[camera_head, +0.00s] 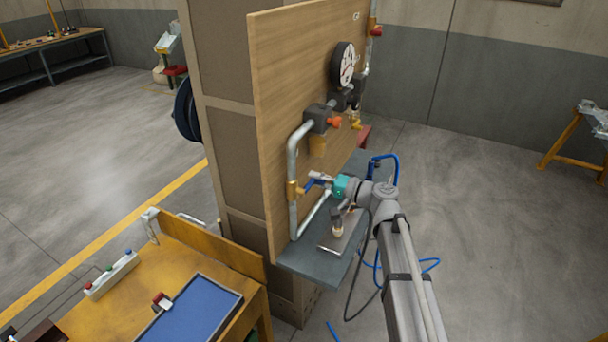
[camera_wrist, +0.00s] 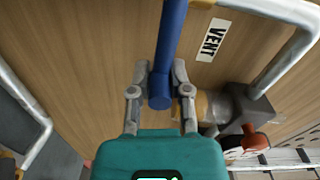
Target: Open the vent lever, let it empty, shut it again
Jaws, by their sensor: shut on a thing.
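The vent lever (camera_wrist: 172,40) is a blue bar that runs from the top edge of the wrist view down to its rounded end. My gripper (camera_wrist: 160,88) is shut on that end, one finger on each side. A VENT label (camera_wrist: 213,40) is on the board just right of the lever. In the head view, the blue lever (camera_head: 309,184) shows small beside a brass valve body (camera_head: 292,190) on the grey pipe. My gripper (camera_head: 318,179) reaches it from the right. The lever's exact angle to the pipe is hard to tell.
The wooden board (camera_head: 285,60) carries a round gauge (camera_head: 343,64) and a valve with an orange-red knob (camera_head: 334,122). A grey shelf (camera_head: 300,262) sticks out below. A workbench with a blue mat (camera_head: 195,312) stands at lower left. Open floor lies to the right.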

